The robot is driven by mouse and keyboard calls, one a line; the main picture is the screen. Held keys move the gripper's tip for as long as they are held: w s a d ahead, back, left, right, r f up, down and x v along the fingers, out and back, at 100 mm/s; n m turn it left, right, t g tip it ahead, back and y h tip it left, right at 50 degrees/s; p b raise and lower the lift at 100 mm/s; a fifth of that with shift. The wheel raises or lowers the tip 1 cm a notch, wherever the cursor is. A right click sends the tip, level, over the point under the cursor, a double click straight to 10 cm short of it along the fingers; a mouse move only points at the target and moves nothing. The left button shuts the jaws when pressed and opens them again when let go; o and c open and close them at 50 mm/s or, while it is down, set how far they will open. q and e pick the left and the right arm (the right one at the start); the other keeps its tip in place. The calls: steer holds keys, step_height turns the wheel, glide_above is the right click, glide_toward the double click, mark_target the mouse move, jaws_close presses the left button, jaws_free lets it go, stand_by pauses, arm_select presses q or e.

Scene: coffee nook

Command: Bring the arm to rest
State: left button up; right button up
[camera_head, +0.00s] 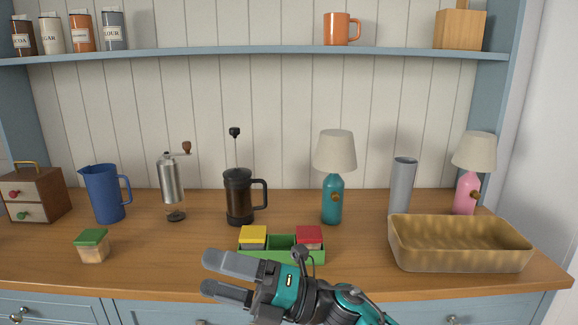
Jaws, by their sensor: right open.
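My right gripper (216,276) is open with nothing between its fingers. Its arm comes in from the lower right, and the fingers point left. It shows in front of the counter's front edge, just below and left of the green tray (283,242). The wooden counter (350,270) lies behind it. The gripper and wrist hide part of the tray's front and the counter edge. My left gripper is not in the picture.
The tray holds a yellow-lidded box (253,237) and a red-lidded box (309,238). A green-lidded jar (93,247) stands at left, a tan basket (460,243) at right. A French press (239,196) and teal lamp (333,197) stand behind the tray.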

steer(key=w+d+f+m+t+h, duration=0.2)
steer(key=d+f+m+t+h, duration=1.1)
steer(key=m, duration=1.3)
steer(key=s+d+f+m+g+h, duration=0.3)
steer(key=s+d+f+m+h, duration=0.3)
steer(key=s+d+f+m, duration=0.5)
steer(key=s+d+f+p, duration=0.1)
steer(key=s+d+f, duration=0.2)
steer(key=f, duration=0.3)
steer(key=shift+s+d+f, duration=0.25)
steer(key=shift+s, duration=0.65)
